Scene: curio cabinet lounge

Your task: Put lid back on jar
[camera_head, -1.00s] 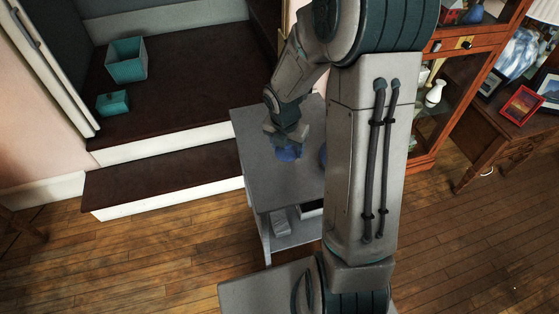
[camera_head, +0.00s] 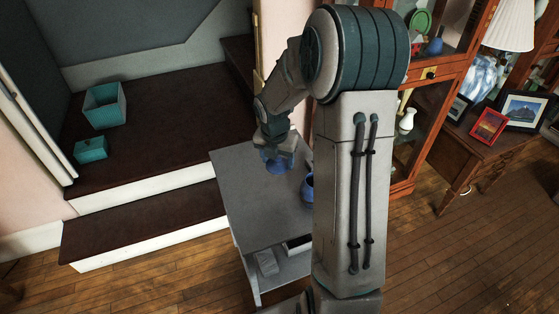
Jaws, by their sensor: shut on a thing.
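My gripper (camera_head: 276,152) is over the grey side table (camera_head: 240,190), fingers pointing down. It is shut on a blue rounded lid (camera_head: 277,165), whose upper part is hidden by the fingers. A darker blue jar (camera_head: 308,188) stands on the table just right of and below the lid in the picture. My arm hides the jar's right side. The lid and the jar look apart; the lid's height above the table is hard to tell.
A lower shelf of the table holds a grey object (camera_head: 267,262). Dark steps (camera_head: 150,150) at left carry an open teal box (camera_head: 105,106) and a smaller teal box (camera_head: 90,150). A glass cabinet (camera_head: 418,140) and a desk with picture frames (camera_head: 490,127) stand at right.

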